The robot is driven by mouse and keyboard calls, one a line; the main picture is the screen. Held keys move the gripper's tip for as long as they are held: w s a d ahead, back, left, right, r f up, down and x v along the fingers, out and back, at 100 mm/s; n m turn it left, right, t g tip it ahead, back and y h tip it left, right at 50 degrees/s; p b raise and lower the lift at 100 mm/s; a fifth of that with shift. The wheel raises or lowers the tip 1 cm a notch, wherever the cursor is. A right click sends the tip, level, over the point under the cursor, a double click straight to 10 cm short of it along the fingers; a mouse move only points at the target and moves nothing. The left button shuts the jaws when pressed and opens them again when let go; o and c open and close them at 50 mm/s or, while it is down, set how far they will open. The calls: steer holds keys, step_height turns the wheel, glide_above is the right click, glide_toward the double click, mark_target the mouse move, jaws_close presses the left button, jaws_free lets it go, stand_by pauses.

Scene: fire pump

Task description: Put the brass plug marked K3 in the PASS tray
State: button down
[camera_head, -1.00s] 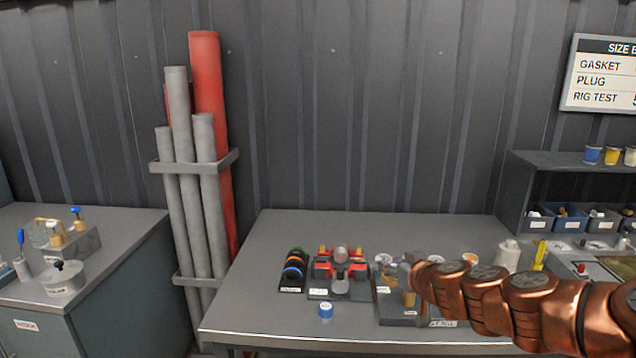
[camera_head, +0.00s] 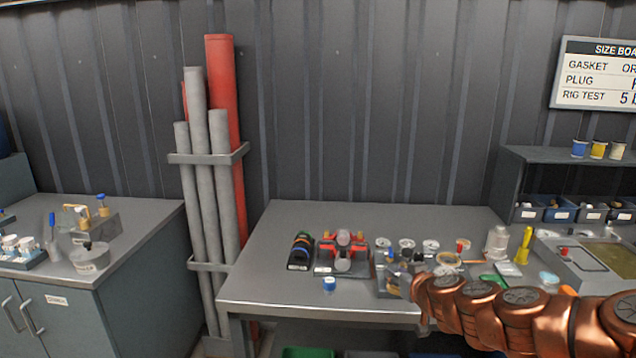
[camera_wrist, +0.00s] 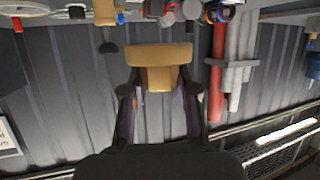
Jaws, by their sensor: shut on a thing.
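My gripper (camera_wrist: 160,105) is shut on a brass plug (camera_wrist: 160,70) with a wide head and narrower body, seen in the wrist view. No marking on the plug is readable. In the head view my copper-coloured arm comes in from the right and ends over the front of the workbench (camera_head: 270,270); the held plug is hard to make out there. I cannot pick out a tray marked PASS; labels on the bench are too small to read.
A blue-topped cup (camera_head: 329,284) stands near the bench's front edge. A black rack with rings (camera_head: 300,250) and a red-and-grey fixture (camera_head: 345,250) stand behind it. Grey and red pipes (camera_head: 222,150) lean left of the bench. A side cabinet (camera_head: 120,285) carries small parts.

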steer(key=shift+w+a+f+m+t+h, duration=0.1)
steer(key=shift+w+f+m+h, duration=0.3)
steer(key=shift+f, duration=1.3)
steer(key=shift+w+a+f+m+t+h, duration=0.1)
steer(key=shift+w+f+m+h, duration=0.3)
steer(key=shift+f, duration=1.3)
steer(key=shift+w+f+m+t+h, duration=0.15)
steer(key=shift+f+m+h, duration=0.45)
steer(key=shift+f, duration=1.1)
